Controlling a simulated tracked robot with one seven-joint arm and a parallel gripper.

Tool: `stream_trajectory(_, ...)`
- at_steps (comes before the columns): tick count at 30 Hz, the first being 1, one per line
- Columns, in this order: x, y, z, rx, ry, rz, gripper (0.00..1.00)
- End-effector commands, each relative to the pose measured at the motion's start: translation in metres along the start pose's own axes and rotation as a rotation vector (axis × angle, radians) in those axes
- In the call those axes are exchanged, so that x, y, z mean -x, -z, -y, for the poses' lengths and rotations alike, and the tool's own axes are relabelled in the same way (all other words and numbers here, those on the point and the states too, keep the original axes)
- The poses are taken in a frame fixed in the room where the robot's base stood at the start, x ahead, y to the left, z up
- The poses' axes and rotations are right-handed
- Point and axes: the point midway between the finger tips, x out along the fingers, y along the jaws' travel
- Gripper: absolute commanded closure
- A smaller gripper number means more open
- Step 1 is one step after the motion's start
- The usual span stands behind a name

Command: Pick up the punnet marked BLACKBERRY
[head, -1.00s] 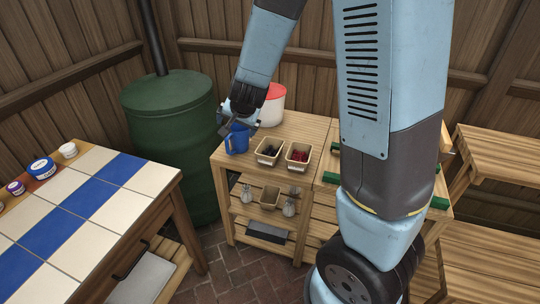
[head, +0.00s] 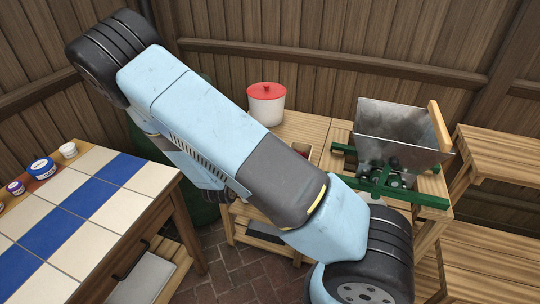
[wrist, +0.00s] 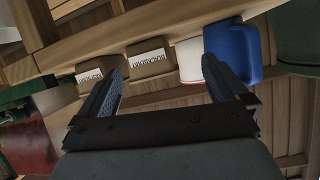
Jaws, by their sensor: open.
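In the wrist view two tan punnets with white labels stand side by side on a wooden surface. The middle punnet (wrist: 150,69) shows between my fingertips, farther off; the other punnet (wrist: 92,89) is to its left, partly behind the left finger. Their label print is tilted and too small to read surely, so I cannot tell which is BLACKBERRY. My gripper (wrist: 162,66) is open, with nothing between the fingers.
A white pot with a red lid (head: 266,105) stands at the back of the wooden stand. A metal hopper (head: 400,135) on a green frame is to the right. A tiled table (head: 75,215) is at left.

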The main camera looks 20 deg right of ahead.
Motion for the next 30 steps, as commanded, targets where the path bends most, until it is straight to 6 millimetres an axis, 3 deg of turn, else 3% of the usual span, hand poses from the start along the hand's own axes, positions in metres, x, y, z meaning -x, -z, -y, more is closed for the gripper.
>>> stream_trajectory(9,-0.001,-0.011,-0.023,0.088,0.009,-0.316,0.0)
stream_trajectory(17,-0.001,-0.009,-0.029,0.112,0.023,-0.423,0.0)
stream_trajectory(30,-0.061,0.018,-0.026,0.112,0.023,-0.426,0.0)
